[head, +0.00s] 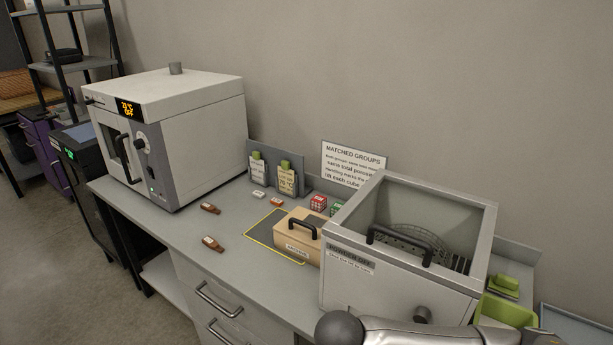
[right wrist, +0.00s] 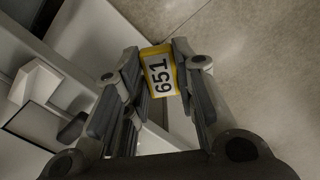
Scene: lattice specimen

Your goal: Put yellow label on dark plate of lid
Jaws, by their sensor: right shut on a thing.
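The yellow label (right wrist: 161,70) has a white face reading 651. My right gripper (right wrist: 160,82) is shut on it, with a finger on either side, in the right wrist view. The label and this gripper do not show in the head view. A tan box with a black-handled lid (head: 291,238) stands on the bench in the head view, with a pale tag on its front. My left gripper is not in view.
A large grey open-topped box (head: 400,285) with a black handle stands right of the tan box. A white oven (head: 190,135) is at the left. Small brown items (head: 213,244) lie on the bench (head: 170,225). A yellow-outlined dark mat (head: 262,232) adjoins the tan box.

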